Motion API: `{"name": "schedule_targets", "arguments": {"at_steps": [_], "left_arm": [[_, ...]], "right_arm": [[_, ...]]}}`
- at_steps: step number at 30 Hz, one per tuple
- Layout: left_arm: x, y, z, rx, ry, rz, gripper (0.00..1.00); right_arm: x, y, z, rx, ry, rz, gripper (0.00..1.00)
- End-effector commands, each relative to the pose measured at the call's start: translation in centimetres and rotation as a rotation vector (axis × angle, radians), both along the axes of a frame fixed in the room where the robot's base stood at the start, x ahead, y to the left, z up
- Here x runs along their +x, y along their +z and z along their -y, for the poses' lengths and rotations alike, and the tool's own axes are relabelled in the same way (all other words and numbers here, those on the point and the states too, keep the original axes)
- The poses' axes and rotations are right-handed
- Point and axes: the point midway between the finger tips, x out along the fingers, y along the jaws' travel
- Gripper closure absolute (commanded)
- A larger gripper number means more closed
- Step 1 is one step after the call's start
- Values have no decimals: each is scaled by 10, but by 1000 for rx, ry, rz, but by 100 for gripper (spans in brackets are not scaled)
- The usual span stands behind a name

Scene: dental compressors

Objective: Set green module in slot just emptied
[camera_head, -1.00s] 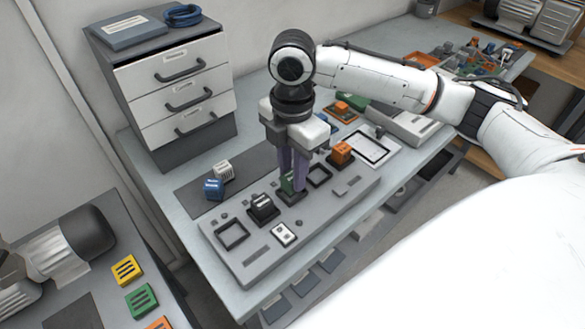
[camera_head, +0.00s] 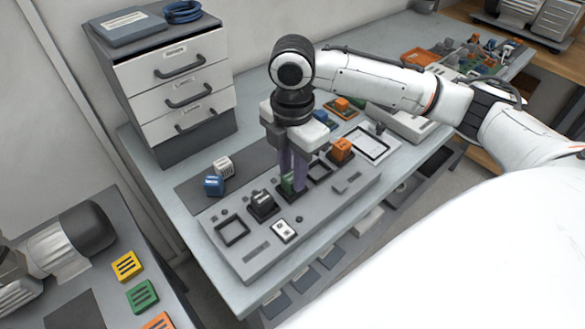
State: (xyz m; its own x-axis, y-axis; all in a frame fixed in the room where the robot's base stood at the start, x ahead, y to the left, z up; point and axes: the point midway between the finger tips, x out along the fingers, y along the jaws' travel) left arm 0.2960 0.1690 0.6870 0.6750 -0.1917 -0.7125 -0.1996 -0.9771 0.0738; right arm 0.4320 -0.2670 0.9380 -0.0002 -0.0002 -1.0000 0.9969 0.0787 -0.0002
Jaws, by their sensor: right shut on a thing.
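My right gripper (camera_head: 294,182) points down over the grey slotted panel (camera_head: 248,258) on the bench. It is shut on the green module (camera_head: 287,183), which sits low at a slot between the black module and an empty slot. The fingers hide part of the green module, so I cannot tell whether it is fully seated. A black module (camera_head: 262,203) stands in the slot to its left. An empty square slot (camera_head: 233,232) is at the panel's left end, and another empty slot (camera_head: 319,171) is just right of my fingers. My left gripper is not in view.
An orange module (camera_head: 341,150) stands at the panel's far right. A blue module (camera_head: 213,186) and a white module (camera_head: 223,166) rest on a dark mat behind the panel. A drawer cabinet (camera_head: 175,90) stands at the back left. Coloured blocks lie on the lower left table.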

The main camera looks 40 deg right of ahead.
Motion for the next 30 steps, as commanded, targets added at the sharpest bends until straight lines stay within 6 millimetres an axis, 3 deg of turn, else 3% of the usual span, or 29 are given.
{"name": "schedule_targets", "arguments": {"at_steps": [12,13,17,23,25,30], "left_arm": [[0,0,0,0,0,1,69],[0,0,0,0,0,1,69],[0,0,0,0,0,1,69],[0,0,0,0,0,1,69],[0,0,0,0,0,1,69],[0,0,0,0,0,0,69]], "right_arm": [[0,-4,0,1,0,0,100],[0,-4,0,1,0,0,76],[0,-4,0,0,0,0,55],[0,-4,0,0,0,0,55],[0,-4,0,0,0,0,44],[0,-4,0,0,0,0,43]]}}
